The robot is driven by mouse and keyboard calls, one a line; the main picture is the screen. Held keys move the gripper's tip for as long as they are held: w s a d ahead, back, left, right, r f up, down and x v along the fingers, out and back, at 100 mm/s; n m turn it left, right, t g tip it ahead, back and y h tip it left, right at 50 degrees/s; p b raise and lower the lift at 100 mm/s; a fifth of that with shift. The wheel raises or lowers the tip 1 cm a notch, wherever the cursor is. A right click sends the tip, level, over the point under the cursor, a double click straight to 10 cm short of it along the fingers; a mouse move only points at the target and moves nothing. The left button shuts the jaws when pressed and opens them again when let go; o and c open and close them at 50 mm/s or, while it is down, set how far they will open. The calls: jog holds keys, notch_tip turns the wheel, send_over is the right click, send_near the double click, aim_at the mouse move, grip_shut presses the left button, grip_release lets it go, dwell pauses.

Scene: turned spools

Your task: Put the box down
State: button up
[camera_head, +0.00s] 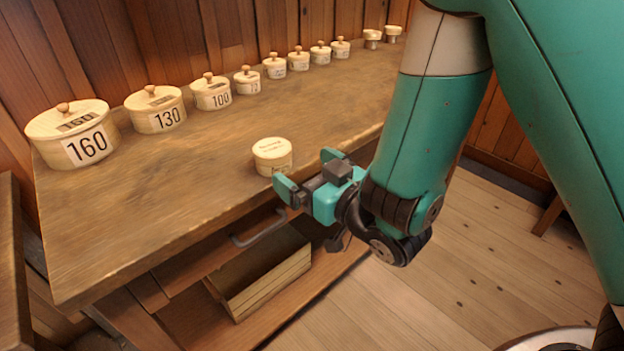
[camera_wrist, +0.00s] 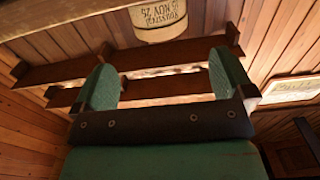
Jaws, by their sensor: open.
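A small pale round box (camera_head: 272,157) with printing on its lid and a label on its side stands upright on the wooden bench (camera_head: 190,195), close to its front edge. My gripper (camera_head: 306,172) is open and empty, just right of the box, with its fingers pointing towards it. In the head view the box looks clear of the fingers. In the wrist view, a pale round box (camera_wrist: 158,20) with upside-down print shows beyond the open fingers (camera_wrist: 161,85), cut by the top edge.
A row of lidded round boxes, from the large one marked 160 (camera_head: 72,135) past 130 (camera_head: 155,110) and 100 (camera_head: 212,93) to smaller ones, lines the bench's back. A metal handle (camera_head: 260,230) is on the bench front. A wooden crate (camera_head: 268,287) sits below. The bench front-left is clear.

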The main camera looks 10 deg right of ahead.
jog(key=shift+p+v, duration=1.15)
jog(key=shift+p, duration=0.95)
jog(key=shift+w+r, duration=0.1)
jog(key=shift+r, duration=0.1)
